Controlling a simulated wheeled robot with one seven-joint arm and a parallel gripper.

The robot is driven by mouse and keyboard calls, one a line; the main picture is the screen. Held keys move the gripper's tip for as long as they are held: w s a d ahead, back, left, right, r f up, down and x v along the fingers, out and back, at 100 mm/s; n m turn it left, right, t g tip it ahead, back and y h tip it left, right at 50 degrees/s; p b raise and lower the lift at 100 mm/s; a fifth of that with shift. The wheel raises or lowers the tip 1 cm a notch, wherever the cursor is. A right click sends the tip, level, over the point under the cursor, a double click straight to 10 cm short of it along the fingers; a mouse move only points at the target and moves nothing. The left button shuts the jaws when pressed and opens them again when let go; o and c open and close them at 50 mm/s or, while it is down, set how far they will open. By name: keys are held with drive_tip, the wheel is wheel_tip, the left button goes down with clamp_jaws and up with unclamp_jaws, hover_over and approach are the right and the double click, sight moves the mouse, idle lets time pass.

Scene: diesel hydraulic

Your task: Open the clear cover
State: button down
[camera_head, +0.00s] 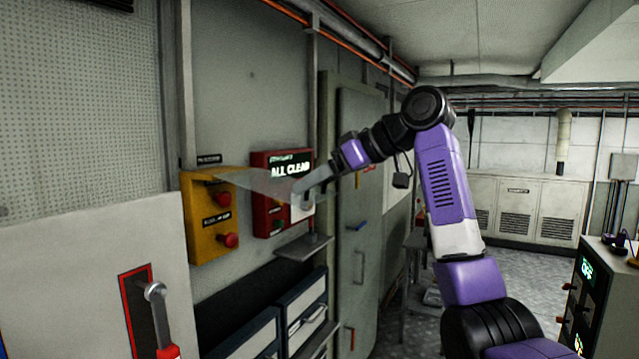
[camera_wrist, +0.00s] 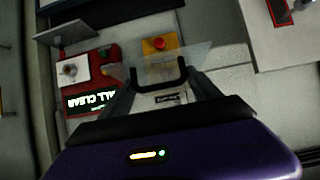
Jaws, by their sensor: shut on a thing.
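The clear cover (camera_head: 262,182) is a see-through sheet at the front of the yellow box (camera_head: 198,225) on the wall. It stands out from the box, raised towards my gripper, with the box's red buttons (camera_head: 227,241) in view below it. My gripper (camera_head: 304,192) is at the cover's outer end and shut on it. In the wrist view, the cover (camera_wrist: 195,54) spreads beyond my gripper (camera_wrist: 160,76), with a dark bar between the fingers. The exact contact is hard to make out.
A red panel (camera_head: 263,203) reading "ALL CLEAR" is right beside the yellow box, close behind my gripper. A small shelf (camera_head: 304,247) juts out below it. A grey cabinet (camera_head: 70,270) with a red-handled lever (camera_head: 158,310) stands at the near left.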

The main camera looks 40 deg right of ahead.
drive_tip(key=shift+w+a+f, duration=0.1)
drive_tip(key=shift+f, duration=0.05)
drive_tip(key=shift+c, duration=2.1)
unclamp_jaws()
drive_tip(key=b+v, duration=0.2)
drive_tip(key=v, duration=0.5)
drive_tip(key=shift+s+r, duration=0.2)
drive_tip(key=shift+s, duration=0.1)
drive_tip(key=shift+d, duration=0.25)
